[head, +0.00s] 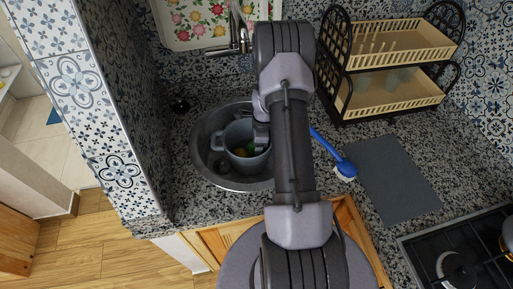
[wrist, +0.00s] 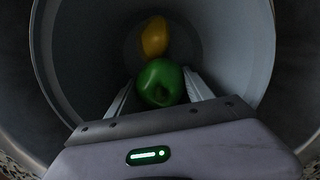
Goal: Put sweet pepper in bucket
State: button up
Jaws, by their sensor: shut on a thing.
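The grey bucket (head: 236,131) stands in the round metal sink; its inner wall fills most of the wrist view (wrist: 238,45). My gripper (wrist: 160,90) reaches down into the bucket's mouth, with a finger on each side of the green sweet pepper (wrist: 160,82). It is shut on the pepper and holds it inside the bucket's opening. In the head view the pepper is a small green patch (head: 251,148), and my arm hides part of the bucket. A yellow, rounded item (wrist: 154,36) lies deeper in the bucket, beyond the pepper.
The sink (head: 204,160) surrounds the bucket, with a faucet (head: 241,40) behind it. A blue brush (head: 340,163) and a grey mat (head: 393,180) lie on the counter to the right. A two-tier rack (head: 390,88) stands at the back right, a stove (head: 465,255) at the lower right.

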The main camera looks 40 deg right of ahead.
jog(key=shift+f+b, duration=0.55)
jog(key=shift+f, duration=0.1)
jog(key=o, duration=1.5)
jog(key=r+p, duration=0.1)
jog(key=r, duration=0.3)
jog(key=r+p, duration=0.2)
jog(key=r, duration=0.3)
jog(key=s+d+r+p, duration=0.1)
jog(key=r, duration=0.3)
jog(key=shift+r, duration=0.15)
